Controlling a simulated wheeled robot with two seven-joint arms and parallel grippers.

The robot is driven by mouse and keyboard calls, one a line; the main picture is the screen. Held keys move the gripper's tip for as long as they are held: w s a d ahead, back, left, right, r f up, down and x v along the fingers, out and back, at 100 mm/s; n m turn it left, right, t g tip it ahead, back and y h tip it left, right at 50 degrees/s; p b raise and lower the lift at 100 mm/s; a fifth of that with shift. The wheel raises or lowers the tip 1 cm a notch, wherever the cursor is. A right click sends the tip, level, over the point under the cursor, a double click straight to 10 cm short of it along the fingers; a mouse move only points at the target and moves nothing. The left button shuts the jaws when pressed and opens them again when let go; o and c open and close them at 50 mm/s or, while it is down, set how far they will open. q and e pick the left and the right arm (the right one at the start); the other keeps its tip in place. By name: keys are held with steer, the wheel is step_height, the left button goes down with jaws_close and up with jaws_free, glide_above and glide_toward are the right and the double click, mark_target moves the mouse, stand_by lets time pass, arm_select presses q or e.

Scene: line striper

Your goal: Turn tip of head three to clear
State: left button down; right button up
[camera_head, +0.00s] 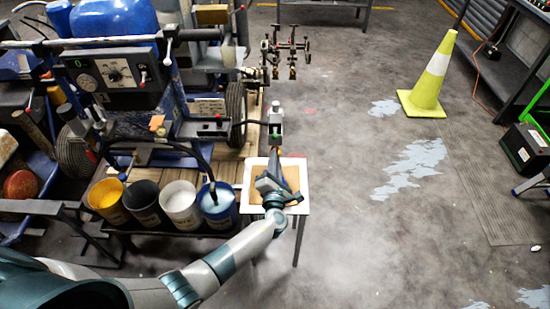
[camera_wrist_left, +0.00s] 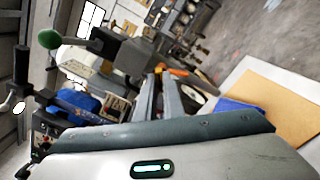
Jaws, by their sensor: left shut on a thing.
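My left gripper (camera_head: 275,153) is just below this head, over the white-framed board. In the wrist view its two fingers (camera_wrist_left: 160,72) are close together, shut on a small part at the head. An orange piece, perhaps the tip's handle, (camera_wrist_left: 178,72) shows beside the fingertips. The tip's setting cannot be made out. My right gripper is not in view.
A white-framed brown board (camera_head: 254,196) lies under my left gripper. Several paint buckets (camera_head: 180,204) stand left of it. More spray heads (camera_head: 288,55) hang farther back. A yellow cone (camera_head: 427,80) stands at right; the floor between is clear.

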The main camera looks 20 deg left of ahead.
arm_select(q)
steer(key=m+p, duration=0.5)
steer(key=m, duration=0.3)
steer(key=shift+p, duration=0.35)
stand_by(0.4)
steer(key=shift+r, duration=0.1)
stand_by(0.4)
steer(key=shift+w+m+p, duration=0.1)
steer(key=shift+m+p, duration=2.4)
steer(key=shift+m, duration=2.1)
